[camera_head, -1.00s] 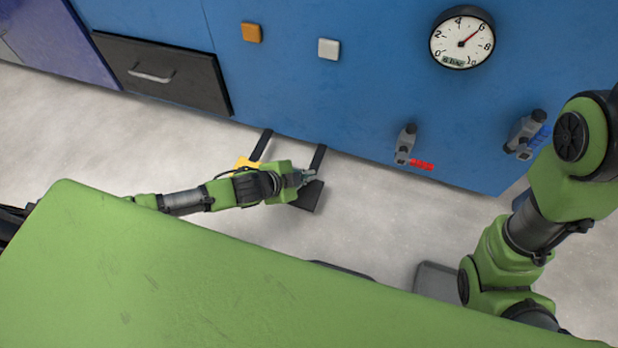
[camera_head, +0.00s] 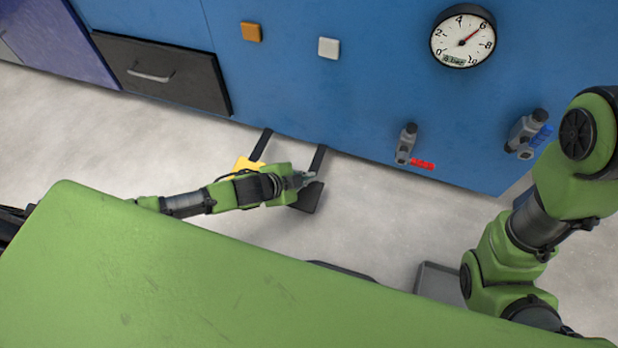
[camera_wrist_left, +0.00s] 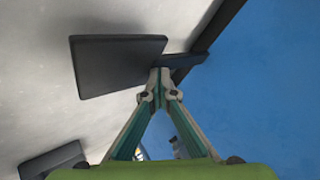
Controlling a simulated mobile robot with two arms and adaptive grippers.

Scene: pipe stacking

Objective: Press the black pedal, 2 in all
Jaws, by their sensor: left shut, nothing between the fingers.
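The black pedal (camera_head: 308,198) juts out over the floor on a dark bar from the foot of the blue wall. In the left wrist view the black pedal (camera_wrist_left: 118,66) is at the upper left, its bar running right to the wall. My left gripper (camera_head: 304,180) is shut and empty, at the pedal's wall-side end. In the left wrist view its closed fingertips (camera_wrist_left: 159,76) overlap the corner where pedal and bar meet. I cannot tell whether they touch. My right gripper is out of view; only my right arm shows.
A yellow pedal (camera_head: 247,163) is left of the black one, partly behind my left arm. The blue wall (camera_head: 370,110) carries orange and white buttons, a gauge (camera_head: 463,36) and two valves. A drawer (camera_head: 160,72) is at left. Light floor (camera_head: 385,225) is open right of the pedals.

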